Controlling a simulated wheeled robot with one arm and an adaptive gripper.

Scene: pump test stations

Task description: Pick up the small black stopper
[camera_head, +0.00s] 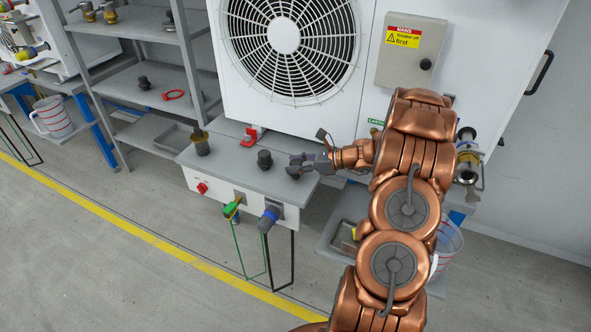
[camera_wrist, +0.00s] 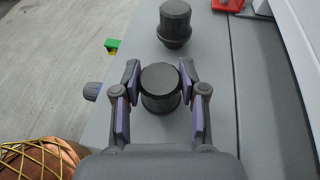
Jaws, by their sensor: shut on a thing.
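In the wrist view a small black stopper (camera_wrist: 160,88) stands between the two fingers of my gripper (camera_wrist: 160,92), which is shut on it. The stopper looks upright and at or close to the grey bench top; I cannot tell whether it is lifted. In the head view my gripper (camera_head: 300,164) is low over the bench's right part, and the held stopper (camera_head: 293,171) shows small and dark at its fingertips. A larger black stopper (camera_head: 264,159) stands to its left, apart from the gripper; it also shows just beyond the fingers in the wrist view (camera_wrist: 175,24).
The grey bench (camera_head: 232,163) also carries a brass-and-black fitting (camera_head: 200,142) and a red part (camera_head: 250,137). A green-handled valve (camera_head: 231,208) and a blue fitting (camera_head: 268,219) stick out in front. The white fan unit (camera_head: 240,90) rises behind.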

